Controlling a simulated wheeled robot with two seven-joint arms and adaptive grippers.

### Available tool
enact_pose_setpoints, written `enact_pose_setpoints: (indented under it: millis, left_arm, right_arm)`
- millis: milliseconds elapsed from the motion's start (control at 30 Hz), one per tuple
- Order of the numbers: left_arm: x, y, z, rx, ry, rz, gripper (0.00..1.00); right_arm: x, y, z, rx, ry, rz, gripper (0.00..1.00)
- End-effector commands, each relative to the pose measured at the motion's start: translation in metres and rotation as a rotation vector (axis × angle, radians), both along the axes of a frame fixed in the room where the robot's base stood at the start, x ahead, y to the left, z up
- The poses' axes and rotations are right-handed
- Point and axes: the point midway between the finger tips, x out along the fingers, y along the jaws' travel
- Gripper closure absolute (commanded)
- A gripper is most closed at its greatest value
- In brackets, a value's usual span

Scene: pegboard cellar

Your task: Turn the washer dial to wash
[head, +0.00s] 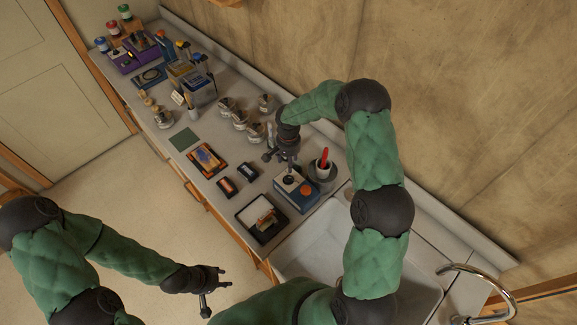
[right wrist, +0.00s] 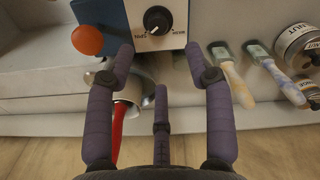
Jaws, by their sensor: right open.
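The washer is a small blue and white box (head: 297,188) on the counter beside the sink, with a dark dial and an orange-red knob on top. In the right wrist view its black dial (right wrist: 157,20) sits on a white panel with small printing around it; the exact setting is hard to read. The orange-red knob (right wrist: 87,40) shows left of the dial. My right gripper (head: 281,157) is open and empty, just behind the box, its fingertips apart from the dial. My left gripper (head: 216,294) looks open and empty, over the floor in front of the counter.
A pale cup (head: 322,172) with a red-handled tool stands close beside the box. A black-framed tray (head: 262,219), small dark boxes (head: 226,187) and several jars (head: 240,121) stand nearby. The sink (head: 345,250) and tap (head: 485,280) are at the right.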

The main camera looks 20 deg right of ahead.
Motion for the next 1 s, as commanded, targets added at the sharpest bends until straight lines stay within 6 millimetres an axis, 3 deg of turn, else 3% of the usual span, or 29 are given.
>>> enact_pose_setpoints:
  millis: [500, 700, 1000]
  left_arm:
    - [0.0, 0.0, 0.016, 0.0, 0.0, 0.0, 0.6]
    - [0.0, 0.0, 0.018, 0.0, 0.0, 0.0, 0.6]
    - [0.0, 0.0, 0.018, 0.0, 0.0, 0.0, 0.6]
  right_arm:
    - [-0.001, 0.0, -0.082, 0.001, 0.002, 0.001, 0.47]
    - [0.0, 0.0, -0.098, 0.001, -0.001, 0.0, 0.47]
    - [0.0, 0.0, -0.102, 0.0, -0.001, 0.001, 0.47]
